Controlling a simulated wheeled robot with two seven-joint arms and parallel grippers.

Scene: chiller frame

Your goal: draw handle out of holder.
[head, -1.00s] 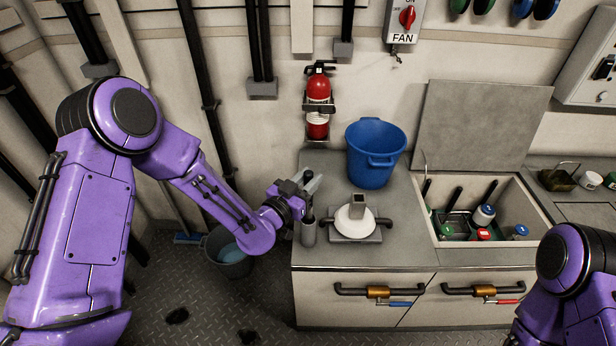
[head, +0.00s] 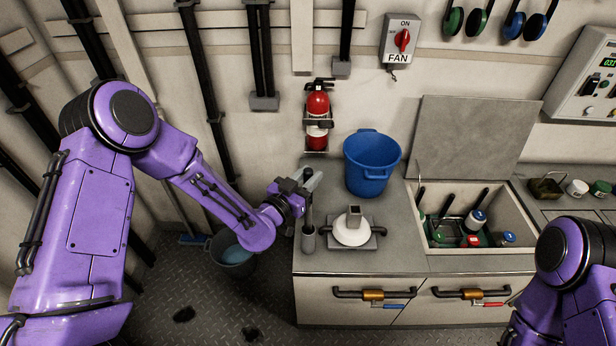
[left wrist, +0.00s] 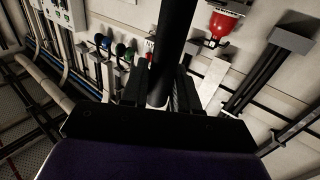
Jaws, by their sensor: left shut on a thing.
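The holder (head: 308,240) is a grey upright cylinder at the left end of the counter. The black handle (head: 308,214) stands upright above it, its lower end still at the holder's mouth; whether its tip is inside is hidden. My left gripper (head: 305,187) is shut on the handle above the holder. In the left wrist view the handle (left wrist: 175,45) is a thick black rod between the two dark fingers (left wrist: 160,88). My right arm shows at the lower right, but its gripper is out of view.
A white dome-shaped thing with a grey upright block (head: 352,226) stands right of the holder. A blue bucket (head: 371,165) stands behind. A fire extinguisher (head: 317,115) hangs on the wall. An open compartment (head: 425,240) with bottles lies right. A dark bucket (head: 232,250) stands on the floor, left.

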